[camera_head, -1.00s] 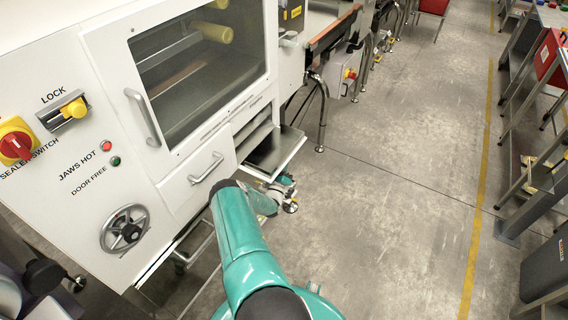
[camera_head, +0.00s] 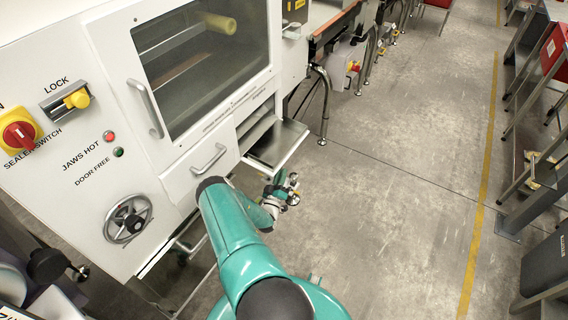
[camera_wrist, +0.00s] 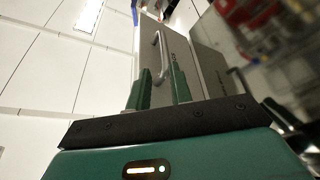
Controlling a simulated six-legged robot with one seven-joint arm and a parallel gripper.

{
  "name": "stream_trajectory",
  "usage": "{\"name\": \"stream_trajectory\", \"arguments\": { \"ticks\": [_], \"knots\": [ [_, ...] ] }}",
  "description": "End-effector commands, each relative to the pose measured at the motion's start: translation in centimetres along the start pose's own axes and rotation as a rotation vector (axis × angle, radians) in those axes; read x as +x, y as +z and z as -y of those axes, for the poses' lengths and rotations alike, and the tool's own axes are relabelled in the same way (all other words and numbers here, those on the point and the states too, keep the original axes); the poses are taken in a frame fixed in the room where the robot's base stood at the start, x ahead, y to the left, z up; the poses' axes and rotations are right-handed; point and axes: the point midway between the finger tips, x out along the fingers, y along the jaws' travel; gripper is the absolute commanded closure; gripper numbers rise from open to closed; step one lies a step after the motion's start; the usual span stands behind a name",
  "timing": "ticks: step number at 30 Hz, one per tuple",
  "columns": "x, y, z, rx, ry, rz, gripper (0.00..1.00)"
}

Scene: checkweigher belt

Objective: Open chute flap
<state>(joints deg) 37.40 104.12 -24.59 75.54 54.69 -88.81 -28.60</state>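A flat metal flap or tray (camera_head: 280,146) juts out from an opening low on the right of the white machine; I cannot tell for certain whether it is the chute flap. Left of it is a white panel (camera_head: 196,178) with a bar handle (camera_head: 209,160). My gripper (camera_head: 288,189) is just below and in front of the jutting piece, apart from it in the picture. In the wrist view my gripper (camera_wrist: 160,88) has two green fingers standing apart with nothing clearly between them. Beyond them is a grey panel (camera_wrist: 185,62) with a bar handle (camera_wrist: 162,52).
The machine carries a windowed door with a long handle (camera_head: 146,108), a yellow lock knob (camera_head: 77,99), a red switch (camera_head: 18,135) and a handwheel (camera_head: 128,219). Metal conveyor legs (camera_head: 323,110) stand beyond. The floor (camera_head: 400,180) on the right is clear up to benches.

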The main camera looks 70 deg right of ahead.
Motion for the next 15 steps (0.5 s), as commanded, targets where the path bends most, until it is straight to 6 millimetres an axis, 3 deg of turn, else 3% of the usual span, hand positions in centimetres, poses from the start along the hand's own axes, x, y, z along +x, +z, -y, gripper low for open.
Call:
{"name": "stream_trajectory", "arguments": {
  "ticks": [6,15],
  "knots": [
    [-3.5,0.0,0.0,0.000,-0.001,0.000,0.78],
    [-4.2,-0.1,0.0,0.001,0.001,0.000,0.78]
  ]
}}
